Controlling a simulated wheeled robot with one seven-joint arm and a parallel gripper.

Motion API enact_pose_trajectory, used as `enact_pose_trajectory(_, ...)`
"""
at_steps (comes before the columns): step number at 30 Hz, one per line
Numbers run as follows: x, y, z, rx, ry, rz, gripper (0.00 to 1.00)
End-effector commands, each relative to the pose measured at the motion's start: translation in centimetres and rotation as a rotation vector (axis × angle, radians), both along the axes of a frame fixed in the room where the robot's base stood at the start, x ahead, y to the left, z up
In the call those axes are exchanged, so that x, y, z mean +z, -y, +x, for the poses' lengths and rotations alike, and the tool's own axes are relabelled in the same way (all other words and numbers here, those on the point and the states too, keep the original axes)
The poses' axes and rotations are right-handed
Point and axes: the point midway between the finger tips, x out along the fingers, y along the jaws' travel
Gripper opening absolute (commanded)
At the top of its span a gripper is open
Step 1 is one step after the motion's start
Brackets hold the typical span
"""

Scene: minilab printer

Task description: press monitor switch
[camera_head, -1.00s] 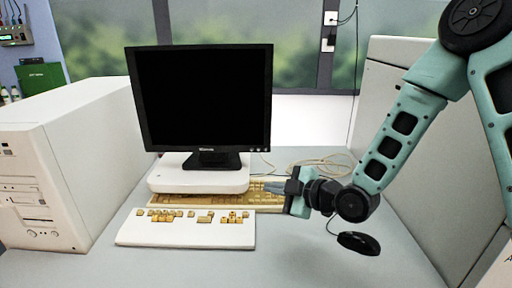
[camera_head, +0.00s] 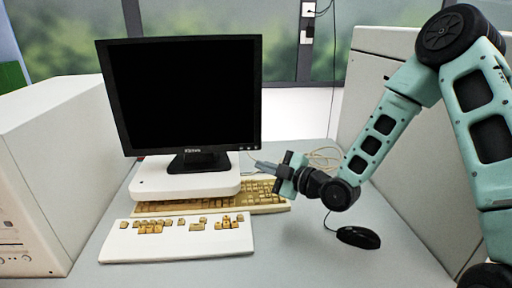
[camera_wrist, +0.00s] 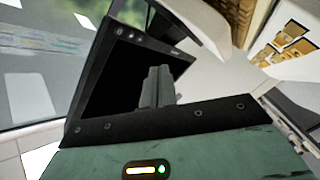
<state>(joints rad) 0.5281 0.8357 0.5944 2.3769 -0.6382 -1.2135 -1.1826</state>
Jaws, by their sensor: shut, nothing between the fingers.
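The black monitor (camera_head: 180,95) stands upright on a white base unit (camera_head: 185,180), its screen dark. Small round buttons (camera_head: 247,148) sit at the lower right of its bezel. My gripper (camera_head: 258,166) is shut and empty, just below and right of that corner, its fingers pointing left toward the monitor. In the wrist view the shut fingers of my gripper (camera_wrist: 157,88) overlap the dark monitor screen (camera_wrist: 115,80), and the bezel buttons (camera_wrist: 135,37) show along its upper edge. I cannot tell whether the fingertips touch the monitor; they look apart from the buttons.
A white keyboard (camera_head: 175,244) with several yellowed keys lies in front, and a yellowed keyboard (camera_head: 262,200) lies behind it. A black mouse (camera_head: 358,237) lies to the right. A white computer case (camera_head: 60,160) stands left, and a large grey cabinet (camera_head: 420,190) stands right.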

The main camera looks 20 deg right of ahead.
Motion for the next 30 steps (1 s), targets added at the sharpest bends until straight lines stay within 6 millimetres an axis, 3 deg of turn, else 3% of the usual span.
enact_pose_trajectory(13, -0.1, 1.1, 5.5, 0.000, 0.002, -0.001, 0.00)
enact_pose_trajectory(30, 0.0, 1.3, 6.4, -0.001, -0.001, 0.000, 0.00)
